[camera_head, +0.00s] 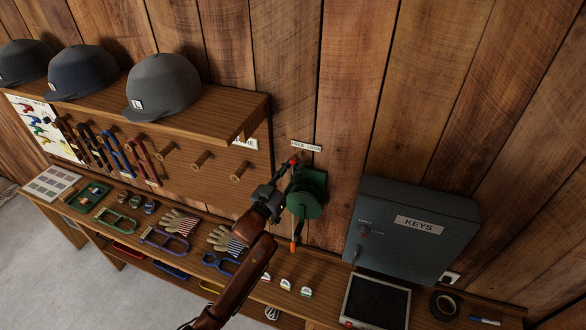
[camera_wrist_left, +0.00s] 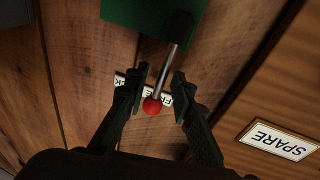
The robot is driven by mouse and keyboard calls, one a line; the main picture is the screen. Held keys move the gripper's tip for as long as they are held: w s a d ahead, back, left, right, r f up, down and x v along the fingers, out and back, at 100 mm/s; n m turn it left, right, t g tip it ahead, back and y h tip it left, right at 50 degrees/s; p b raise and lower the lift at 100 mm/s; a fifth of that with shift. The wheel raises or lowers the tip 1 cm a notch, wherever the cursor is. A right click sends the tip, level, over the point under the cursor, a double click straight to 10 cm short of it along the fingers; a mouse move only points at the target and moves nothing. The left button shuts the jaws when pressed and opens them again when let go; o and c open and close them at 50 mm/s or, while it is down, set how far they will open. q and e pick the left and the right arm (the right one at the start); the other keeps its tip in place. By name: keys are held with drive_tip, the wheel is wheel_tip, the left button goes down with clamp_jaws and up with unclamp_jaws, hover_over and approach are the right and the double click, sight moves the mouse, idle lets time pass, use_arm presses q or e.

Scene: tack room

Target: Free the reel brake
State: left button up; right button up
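The green reel (camera_head: 308,194) is mounted on the plank wall, with an orange handle (camera_head: 295,246) hanging below it. Its brake lever ends in a red ball knob (camera_head: 294,161) near the top. In the left wrist view the red knob (camera_wrist_left: 152,106) sits at the end of a metal rod (camera_wrist_left: 167,70) that comes out of the green housing (camera_wrist_left: 140,15). My left gripper (camera_head: 282,178) is at the lever. Its fingers (camera_wrist_left: 157,93) are apart, one on each side of the rod, with gaps showing. My right gripper is not in view.
A FREE LOCK label (camera_head: 306,146) is on the wall above the reel. A grey KEYS box (camera_head: 412,230) stands close on the right. A pegboard with wooden pegs (camera_head: 202,159) and a cap shelf (camera_head: 215,115) are on the left. Gloves (camera_head: 180,222) and small items lie on the bench.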

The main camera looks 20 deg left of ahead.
use_arm(q)
drive_tip(key=v, duration=1.2)
idle(0.4)
